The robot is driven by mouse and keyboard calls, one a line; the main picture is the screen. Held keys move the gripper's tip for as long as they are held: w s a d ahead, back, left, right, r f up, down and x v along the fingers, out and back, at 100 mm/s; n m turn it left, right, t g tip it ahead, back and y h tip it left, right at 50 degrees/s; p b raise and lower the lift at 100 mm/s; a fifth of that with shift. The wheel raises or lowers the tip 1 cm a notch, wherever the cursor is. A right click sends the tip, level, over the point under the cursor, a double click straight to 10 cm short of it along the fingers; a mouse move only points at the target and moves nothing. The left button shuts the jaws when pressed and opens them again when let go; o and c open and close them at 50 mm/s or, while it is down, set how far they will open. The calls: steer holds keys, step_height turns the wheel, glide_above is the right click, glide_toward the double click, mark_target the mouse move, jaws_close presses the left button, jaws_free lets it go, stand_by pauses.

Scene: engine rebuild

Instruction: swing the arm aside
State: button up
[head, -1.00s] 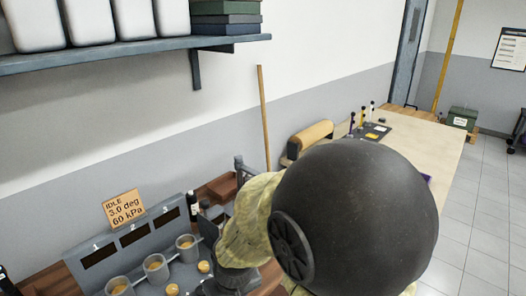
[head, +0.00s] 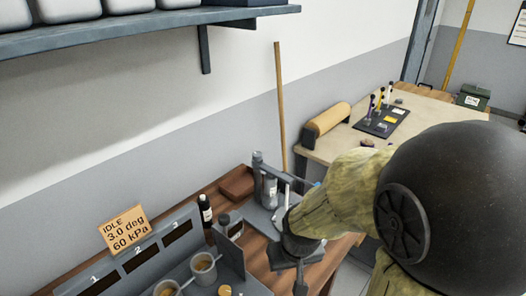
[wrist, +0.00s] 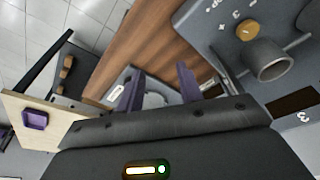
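A grey fixture stands on the wooden bench, with an upright post and a thin grey arm (head: 288,172) reaching right from its top. Pale cylinders stand under that arm, on the fixture's base (head: 257,218). My gripper (head: 301,281) is just in front of the fixture in the head view, partly hiding its right side. In the wrist view its two purple fingers (wrist: 158,88) are apart, over a pale plate with a round grey part. I see nothing held between them. Whether a finger touches the fixture cannot be told.
A grey rack with numbered slots (head: 135,262) and cups (head: 203,267) is at the left, under an IDLE sign (head: 124,229). A dark bottle (head: 205,209) and a brown block (head: 237,187) stand near the fixture. A pale table (head: 345,142) with a yellow roll (head: 327,119) is beyond.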

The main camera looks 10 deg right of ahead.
steer(key=shift+o, duration=0.2)
steer(key=shift+s+a, duration=0.15)
steer(key=o, duration=0.3)
steer(key=shift+s, duration=0.15)
steer(key=shift+o, duration=0.2)
steer(key=w+r+t, duration=0.2)
steer(key=w+t, duration=0.5)
steer(key=w, duration=0.4)
steer(key=w+d+r+t+y, duration=0.1)
steer(key=w+r+t, duration=0.1)
steer(key=w+t, duration=0.6)
steer(key=shift+w+d+r+n, duration=0.2)
steer(key=shift+w+n, duration=0.1)
steer(key=shift+w, duration=1.6)
steer(key=shift+w, duration=0.1)
